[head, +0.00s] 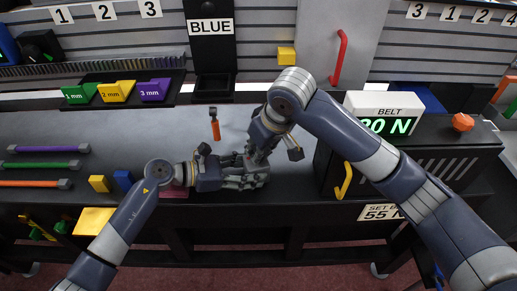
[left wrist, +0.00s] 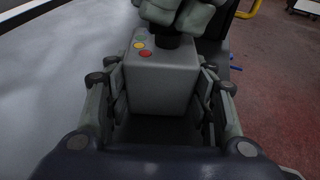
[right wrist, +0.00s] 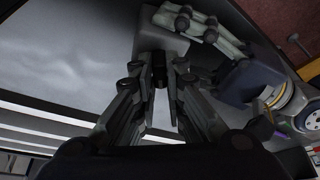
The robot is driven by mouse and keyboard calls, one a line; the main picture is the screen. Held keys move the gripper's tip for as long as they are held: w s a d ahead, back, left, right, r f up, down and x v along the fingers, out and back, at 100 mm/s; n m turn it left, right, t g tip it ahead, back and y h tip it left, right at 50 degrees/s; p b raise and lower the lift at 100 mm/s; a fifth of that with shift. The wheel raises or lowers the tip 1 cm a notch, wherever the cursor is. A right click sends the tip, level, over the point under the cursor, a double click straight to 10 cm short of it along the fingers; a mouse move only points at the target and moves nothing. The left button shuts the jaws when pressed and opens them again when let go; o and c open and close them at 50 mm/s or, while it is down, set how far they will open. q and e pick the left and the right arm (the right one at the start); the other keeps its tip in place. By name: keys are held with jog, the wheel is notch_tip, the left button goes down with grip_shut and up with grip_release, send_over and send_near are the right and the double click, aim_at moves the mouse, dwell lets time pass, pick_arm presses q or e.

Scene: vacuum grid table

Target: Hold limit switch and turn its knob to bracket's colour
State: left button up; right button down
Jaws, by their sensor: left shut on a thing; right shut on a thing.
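The limit switch is a grey box (left wrist: 160,85) in the left wrist view, with yellow, green and red dots beside a dark knob (left wrist: 174,42) on its top. My left gripper (head: 255,176) is shut on the box from both sides; it also shows in the left wrist view (left wrist: 160,100). My right gripper (head: 256,162) is shut on the knob, from above; in the right wrist view its fingertips (right wrist: 160,75) close around it. The grey box (right wrist: 155,42) shows beyond them. The knob's pointer is hidden. I cannot tell which thing is the bracket.
A sign reading BLUE (head: 211,27) hangs at the back. A yellow block (head: 286,56) is on the back wall, near a red handle (head: 339,62). An orange-handled tool (head: 215,128) lies on the grey table (head: 120,130). A BELT display (head: 384,113) stands at right.

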pick_arm(q)
jog(key=shift+s+f, duration=0.15)
jog(key=shift+f, duration=0.05)
pick_arm(e)
jog(key=m+h, duration=0.1)
jog(key=m, duration=0.2)
jog(key=m+t+h, duration=0.1)
jog(key=m, duration=0.2)
jog(key=shift+a+m, duration=0.2)
jog(key=shift+m, duration=0.1)
jog(key=m+h, duration=0.1)
jog(key=m, duration=0.2)
jog(key=shift+r+h, duration=0.1)
jog(key=shift+h, duration=0.2)
jog(key=shift+a+m+g+h, duration=0.15)
jog(key=shift+m+h, duration=0.15)
jog(key=shift+m, duration=0.6)
jog(key=shift+m+g+h, duration=0.15)
jog(key=shift+m+h, duration=0.15)
jog(key=shift+m, duration=0.6)
jog(key=c, duration=1.6)
grip_release()
jog(key=shift+c, duration=0.2)
jog(key=v, duration=1.1)
jog(key=shift+r, duration=0.4)
jog(key=shift+s+a, duration=0.1)
jog(key=shift+s, duration=0.05)
